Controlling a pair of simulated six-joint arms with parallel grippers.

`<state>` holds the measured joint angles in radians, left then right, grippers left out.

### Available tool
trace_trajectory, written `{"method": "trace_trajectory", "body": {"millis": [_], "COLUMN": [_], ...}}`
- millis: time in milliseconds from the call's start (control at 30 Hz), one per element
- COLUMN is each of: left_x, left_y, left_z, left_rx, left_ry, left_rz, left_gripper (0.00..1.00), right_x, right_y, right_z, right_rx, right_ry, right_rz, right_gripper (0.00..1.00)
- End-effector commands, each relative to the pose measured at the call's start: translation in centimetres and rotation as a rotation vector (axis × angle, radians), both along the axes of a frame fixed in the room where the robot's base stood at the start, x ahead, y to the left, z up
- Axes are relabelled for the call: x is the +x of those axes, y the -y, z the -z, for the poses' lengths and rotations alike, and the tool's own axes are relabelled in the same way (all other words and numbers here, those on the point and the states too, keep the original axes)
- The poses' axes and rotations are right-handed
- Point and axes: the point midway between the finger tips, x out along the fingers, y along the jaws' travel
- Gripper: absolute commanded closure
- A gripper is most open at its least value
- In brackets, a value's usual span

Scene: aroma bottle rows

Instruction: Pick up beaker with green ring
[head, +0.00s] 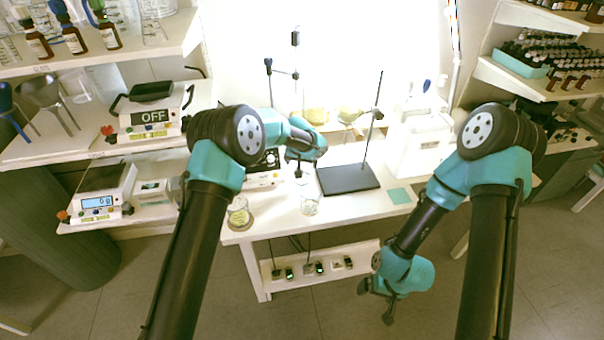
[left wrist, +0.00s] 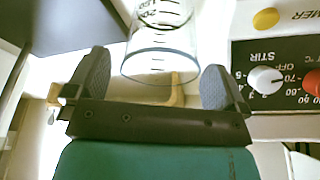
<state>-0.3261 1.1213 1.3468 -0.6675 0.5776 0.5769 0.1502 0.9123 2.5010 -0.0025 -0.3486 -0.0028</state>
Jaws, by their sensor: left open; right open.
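A clear glass beaker with dark graduation marks (left wrist: 162,45) is in the left wrist view, its near edge in line with the gap between my left fingers. No green ring can be made out on it. My left gripper (left wrist: 152,85) is open with nothing held; it also shows in the head view (head: 299,172), pointing down over the table. In the head view one glass beaker (head: 310,206) stands at the table's front edge, and another (head: 238,213) stands on a cork-coloured ring at the left corner. My right gripper (head: 377,302) is open and empty, hanging low in front of the table.
A stirrer with knobs (left wrist: 274,80) is close on the right in the left wrist view. A stand with a black base (head: 348,178) and upright rod is right of my left gripper. A white device (head: 418,148) and a teal pad (head: 399,196) lie further right.

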Motion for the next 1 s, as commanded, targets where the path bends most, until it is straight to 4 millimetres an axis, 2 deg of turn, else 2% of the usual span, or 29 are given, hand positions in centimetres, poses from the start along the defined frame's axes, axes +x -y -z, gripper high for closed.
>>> {"method": "trace_trajectory", "body": {"millis": [33,200,733,1000], "left_x": [0.1,0.8,0.9,0.9], "left_y": [0.0,0.1,0.1,0.1], "left_z": [0.9,2.8,3.0,3.0], "left_rx": [0.0,0.0,0.0,0.0], "left_ry": [-0.002,0.0,0.001,0.001], "left_rz": [0.0,0.0,0.0,0.0], "left_gripper": [0.0,0.0,0.0,0.24], "right_x": [0.0,0.0,0.0,0.0], "right_y": [0.0,0.0,0.0,0.0], "right_z": [0.0,0.0,0.0,0.0], "right_rx": [0.0,0.0,0.0,0.0], "right_ry": [0.0,0.0,0.0,0.0], "right_rz": [0.0,0.0,0.0,0.0], "right_gripper": [0.05,0.05,0.05,0.05]}}
